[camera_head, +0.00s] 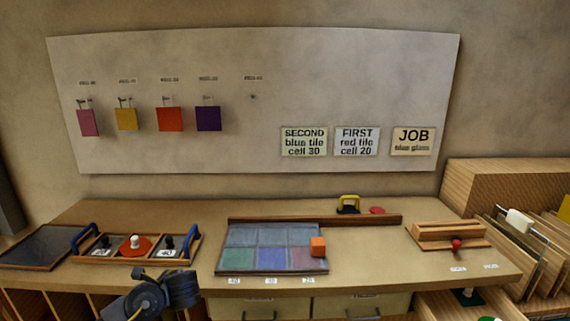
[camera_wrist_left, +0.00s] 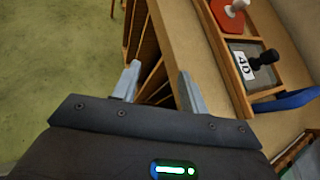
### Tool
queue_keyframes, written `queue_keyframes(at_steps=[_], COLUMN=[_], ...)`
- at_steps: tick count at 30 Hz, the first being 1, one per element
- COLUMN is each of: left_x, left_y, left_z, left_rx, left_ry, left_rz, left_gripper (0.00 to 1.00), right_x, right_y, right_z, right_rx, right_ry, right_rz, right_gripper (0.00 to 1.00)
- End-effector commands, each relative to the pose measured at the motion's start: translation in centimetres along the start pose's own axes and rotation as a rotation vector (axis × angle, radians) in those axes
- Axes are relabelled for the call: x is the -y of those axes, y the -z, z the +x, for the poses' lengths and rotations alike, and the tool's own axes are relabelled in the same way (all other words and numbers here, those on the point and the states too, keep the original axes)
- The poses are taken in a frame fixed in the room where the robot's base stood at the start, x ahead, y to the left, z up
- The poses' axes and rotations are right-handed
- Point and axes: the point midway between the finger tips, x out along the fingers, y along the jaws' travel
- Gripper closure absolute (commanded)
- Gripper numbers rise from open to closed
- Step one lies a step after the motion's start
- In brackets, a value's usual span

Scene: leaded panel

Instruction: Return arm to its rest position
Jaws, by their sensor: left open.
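My left gripper (camera_wrist_left: 158,82) is open and empty in the left wrist view. Its fingers are over the bench's front edge, with the open shelves below and the wooden tray to the right. In the head view my left arm comes up at the bottom, in front of the tray (camera_head: 120,259); the fingertips cannot be made out there. The right gripper is not in view.
The tray has blue handles and holds an orange-red piece (camera_head: 135,245) and black-knobbed pieces. A wooden fixture (camera_head: 447,236) stands right. Green floor (camera_wrist_left: 50,70) is clear.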

Motion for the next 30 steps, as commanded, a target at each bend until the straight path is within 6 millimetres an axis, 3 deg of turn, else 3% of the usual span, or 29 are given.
queue_keyframes(at_steps=[8, 12, 16, 21, 30], left_x=[-3.9, -8.4, -14.0, -20.4, -27.2], left_y=[10.4, 16.8, 21.4, 23.5, 23.2], left_z=[-3.2, -6.3, -9.9, -13.0, -15.2], left_rx=[-0.268, -0.483, -0.685, -0.817, -0.839], left_ry=[0.035, -0.013, -0.139, -0.338, -0.566], left_rz=[-0.205, -0.426, -0.718, -1.073, -1.444], left_gripper=[0.56, 0.56, 0.56, 0.56, 0.56], right_x=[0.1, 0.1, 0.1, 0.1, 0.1], right_y=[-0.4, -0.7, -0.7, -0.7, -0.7], right_z=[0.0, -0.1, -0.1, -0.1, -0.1], right_rx=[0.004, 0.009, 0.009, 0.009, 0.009], right_ry=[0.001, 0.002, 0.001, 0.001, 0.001], right_rz=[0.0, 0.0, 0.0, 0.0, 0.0], right_gripper=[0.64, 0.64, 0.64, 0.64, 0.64])
